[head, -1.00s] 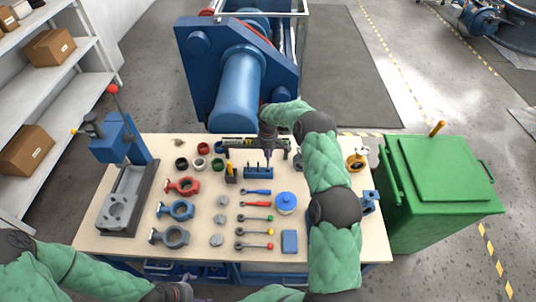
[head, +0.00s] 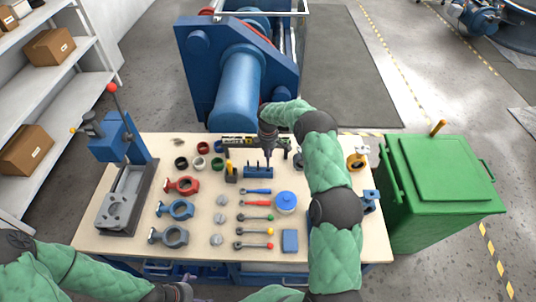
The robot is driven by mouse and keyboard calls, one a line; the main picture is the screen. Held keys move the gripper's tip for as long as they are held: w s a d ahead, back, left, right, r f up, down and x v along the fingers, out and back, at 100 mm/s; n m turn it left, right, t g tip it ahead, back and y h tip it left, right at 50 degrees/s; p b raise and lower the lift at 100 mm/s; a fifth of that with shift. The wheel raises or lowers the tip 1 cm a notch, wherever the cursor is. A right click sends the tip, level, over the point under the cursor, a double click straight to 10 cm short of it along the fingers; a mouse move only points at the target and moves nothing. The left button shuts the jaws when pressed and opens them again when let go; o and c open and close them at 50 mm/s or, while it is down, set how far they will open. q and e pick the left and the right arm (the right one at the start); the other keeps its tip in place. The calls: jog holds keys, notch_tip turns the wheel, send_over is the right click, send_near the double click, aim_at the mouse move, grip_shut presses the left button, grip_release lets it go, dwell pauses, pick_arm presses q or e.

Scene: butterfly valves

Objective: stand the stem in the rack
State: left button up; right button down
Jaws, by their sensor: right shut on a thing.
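The blue rack (head: 258,172) stands near the middle of the table, with thin dark stems upright in it. My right gripper (head: 268,153) points down just above the right part of the rack. It is shut on a stem, which is small and mostly hidden by the fingers. I cannot tell whether the stem's lower end is inside a hole of the rack. My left gripper (head: 185,291) is at the bottom edge, low in front of the table and away from the rack; its fingers are too small and cut off to read.
Red, blue and grey valve bodies (head: 182,186) lie left of the rack. Several handles (head: 255,218) and a blue-lidded pot (head: 286,202) lie in front of it. A press (head: 124,190) stands at the table's left. A green bin (head: 440,185) stands to the right.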

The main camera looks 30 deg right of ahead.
jog(key=shift+f+b, duration=1.8)
jog(key=shift+f, duration=0.5)
dwell(1.6)
jog(key=c, duration=1.3)
grip_release()
jog(key=shift+o, duration=0.2)
jog(key=shift+r, duration=0.15)
jog(key=shift+r+p, duration=1.45)
jog(key=shift+r, duration=1.95)
